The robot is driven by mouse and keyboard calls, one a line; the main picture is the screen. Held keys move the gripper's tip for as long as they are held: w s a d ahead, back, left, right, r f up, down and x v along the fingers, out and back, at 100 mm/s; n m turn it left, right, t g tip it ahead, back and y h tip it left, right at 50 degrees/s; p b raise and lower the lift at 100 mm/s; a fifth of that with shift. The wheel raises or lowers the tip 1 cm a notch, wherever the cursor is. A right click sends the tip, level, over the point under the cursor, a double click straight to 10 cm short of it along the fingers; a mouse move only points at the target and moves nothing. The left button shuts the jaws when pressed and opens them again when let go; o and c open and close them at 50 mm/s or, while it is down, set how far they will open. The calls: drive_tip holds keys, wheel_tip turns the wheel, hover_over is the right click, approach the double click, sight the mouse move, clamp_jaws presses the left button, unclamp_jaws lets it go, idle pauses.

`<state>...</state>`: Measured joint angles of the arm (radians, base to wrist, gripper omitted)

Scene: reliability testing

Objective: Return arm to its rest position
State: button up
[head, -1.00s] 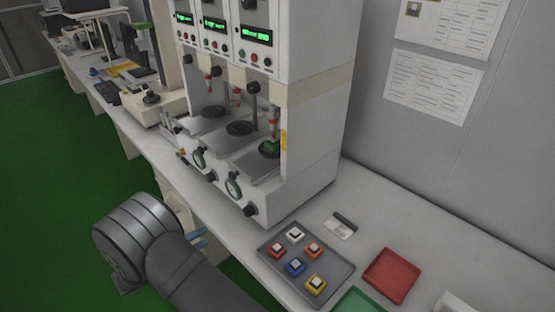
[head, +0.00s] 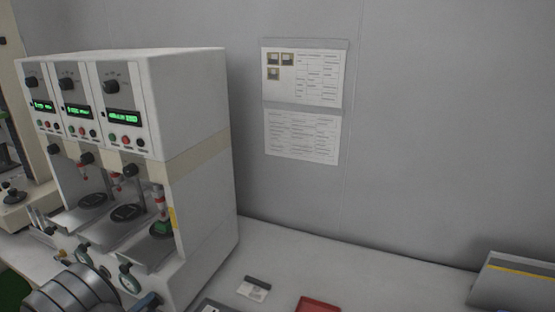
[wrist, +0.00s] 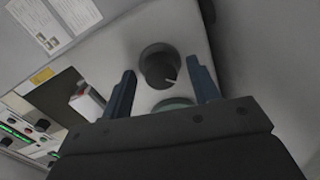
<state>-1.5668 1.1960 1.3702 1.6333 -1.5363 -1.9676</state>
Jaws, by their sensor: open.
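My gripper (wrist: 160,65) is open in the wrist view, its two blue fingers apart with nothing held between them. A dark round knob (wrist: 157,68) on a pale panel shows beyond and between the fingertips; I see no contact. A greenish round part (wrist: 172,103) sits below it, partly hidden by the gripper body. In the head view my grey arm is at the lower left, in front of the white test machine (head: 195,110). A blue piece of my gripper (head: 146,302) shows at the bottom edge; the rest is cut off or hidden.
The machine has several green displays, knobs and gauges on its front. On the bench (head: 330,265) to its right are a small dark-and-white item (head: 254,288) and a red tray (head: 319,304). A grey item with a yellow stripe (head: 515,280) stands far right. Papers (head: 303,80) hang on the wall.

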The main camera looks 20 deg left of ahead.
drive_tip(key=shift+w, duration=0.15)
drive_tip(key=s+r, duration=0.1)
drive_tip(key=s, duration=1.6)
drive_tip(key=w, duration=1.1)
drive_tip(key=w+f, duration=0.1)
drive_tip(key=w, duration=0.5)
drive_tip(key=shift+w, duration=0.1)
drive_tip(key=shift+m, duration=0.5)
drive_tip(key=m, duration=0.3)
drive_tip(key=m+y, duration=0.1)
drive_tip(key=m, duration=0.3)
drive_tip(key=shift+d, duration=0.1)
drive_tip(key=m, duration=0.4)
drive_tip(key=shift+f, duration=0.1)
drive_tip(key=shift+m+y, duration=0.3)
drive_tip(key=shift+m, duration=1.7)
